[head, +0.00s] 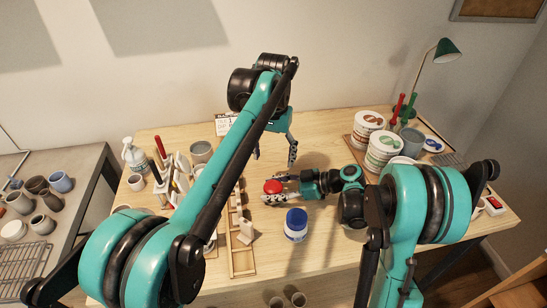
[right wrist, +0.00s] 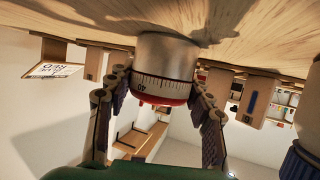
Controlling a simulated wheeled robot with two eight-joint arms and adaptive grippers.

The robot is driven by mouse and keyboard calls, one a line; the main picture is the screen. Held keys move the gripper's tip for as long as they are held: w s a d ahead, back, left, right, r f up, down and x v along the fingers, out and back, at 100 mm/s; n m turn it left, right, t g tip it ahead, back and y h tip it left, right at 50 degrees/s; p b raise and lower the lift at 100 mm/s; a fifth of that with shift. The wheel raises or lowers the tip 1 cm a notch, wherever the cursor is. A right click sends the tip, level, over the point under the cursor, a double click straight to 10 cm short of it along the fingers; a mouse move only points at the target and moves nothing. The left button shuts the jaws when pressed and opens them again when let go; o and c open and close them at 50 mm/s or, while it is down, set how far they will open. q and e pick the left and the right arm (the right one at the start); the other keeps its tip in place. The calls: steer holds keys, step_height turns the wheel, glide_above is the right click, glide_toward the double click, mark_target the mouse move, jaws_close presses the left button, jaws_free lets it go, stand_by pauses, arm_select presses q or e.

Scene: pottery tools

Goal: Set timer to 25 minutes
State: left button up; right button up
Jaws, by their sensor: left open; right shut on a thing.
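The timer has a red top (head: 273,186) and stands on the table near its middle. In the right wrist view, which is upside down, it shows a silver base (right wrist: 165,58), a white band with black tick marks and a red knob end. A number on the band looks like 40, but I cannot read it surely. My right gripper (head: 270,192) comes in from the right and is shut on the timer, one finger on each side in the wrist view (right wrist: 165,98). My left gripper (head: 275,156) is open and empty, hanging above the table behind the timer.
A blue-lidded jar (head: 296,225) stands close in front of the timer. A wooden tray (head: 243,262) lies to its left, with pottery tools and a soap bottle (head: 134,155) beyond. Stacked white tubs (head: 383,150) stand at the right. A small sign (head: 224,124) stands at the back.

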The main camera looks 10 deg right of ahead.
steer(key=o, duration=1.4)
steer(key=shift+c, duration=0.2)
